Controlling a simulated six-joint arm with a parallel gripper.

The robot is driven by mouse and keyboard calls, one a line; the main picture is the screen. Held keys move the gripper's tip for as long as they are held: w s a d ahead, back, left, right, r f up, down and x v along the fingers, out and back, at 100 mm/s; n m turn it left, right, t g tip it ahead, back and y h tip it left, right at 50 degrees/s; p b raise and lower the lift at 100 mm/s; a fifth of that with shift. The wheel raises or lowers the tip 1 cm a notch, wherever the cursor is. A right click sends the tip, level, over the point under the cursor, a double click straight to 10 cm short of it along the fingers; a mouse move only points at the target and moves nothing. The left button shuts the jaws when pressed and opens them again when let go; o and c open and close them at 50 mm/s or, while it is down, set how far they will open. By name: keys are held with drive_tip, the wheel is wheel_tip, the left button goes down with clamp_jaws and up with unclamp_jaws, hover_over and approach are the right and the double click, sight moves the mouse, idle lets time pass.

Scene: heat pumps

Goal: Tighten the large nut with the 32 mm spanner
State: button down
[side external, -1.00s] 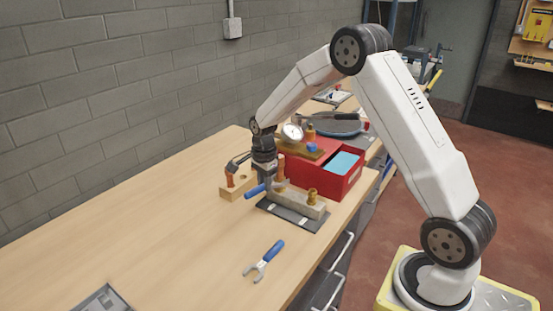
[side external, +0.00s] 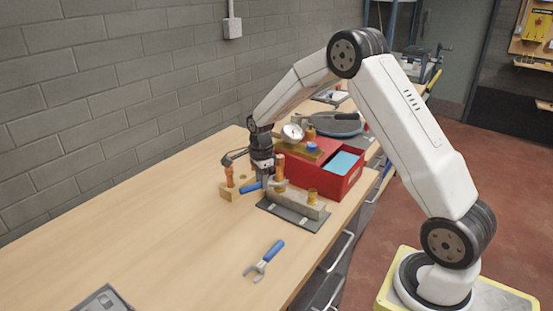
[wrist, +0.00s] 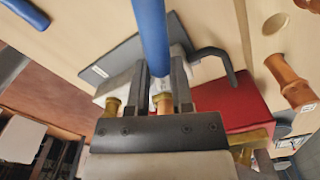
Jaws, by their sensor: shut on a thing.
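My gripper (side external: 266,180) is shut on a blue-handled spanner (side external: 250,188) beside the grey block fixture (side external: 298,204). In the wrist view, the blue handle (wrist: 152,38) runs up from between the fingers (wrist: 160,85). The spanner's head is mostly hidden, so I cannot tell whether it is around a nut. One brass nut (side external: 312,196) stands at the near end of the block. An upright copper-coloured part (side external: 281,167) stands near my gripper. The wrist view shows brass fittings (wrist: 112,105) near the fingers. No size marking is readable.
A second blue-handled spanner (side external: 265,259) lies on the bench in front. A red box (side external: 340,184) is close behind the fixture.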

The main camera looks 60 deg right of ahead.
drive_tip(key=shift+w+r+m, duration=0.1)
drive_tip(key=shift+w+m, duration=0.15)
drive_tip(key=shift+m, duration=0.05)
drive_tip(key=shift+w+d+m, duration=0.2)
drive_tip(key=shift+w+m, duration=0.05)
drive_tip(key=shift+m, duration=0.25)
drive_tip(key=shift+s+n, duration=0.15)
drive_tip(key=shift+n, duration=0.15)
idle(0.5)
drive_tip(key=shift+w+a, duration=0.3)
drive_tip(key=shift+a, duration=0.35)
drive_tip(key=shift+w+a, duration=0.2)
drive_tip(key=shift+a, duration=0.1)
drive_tip(key=shift+w+a, duration=0.15)
drive_tip(key=shift+a, duration=0.15)
drive_tip(key=shift+w+a, duration=0.2)
drive_tip(key=shift+a, duration=0.1)
drive_tip(key=shift+w+a, duration=0.35)
drive_tip(key=shift+a, duration=0.25)
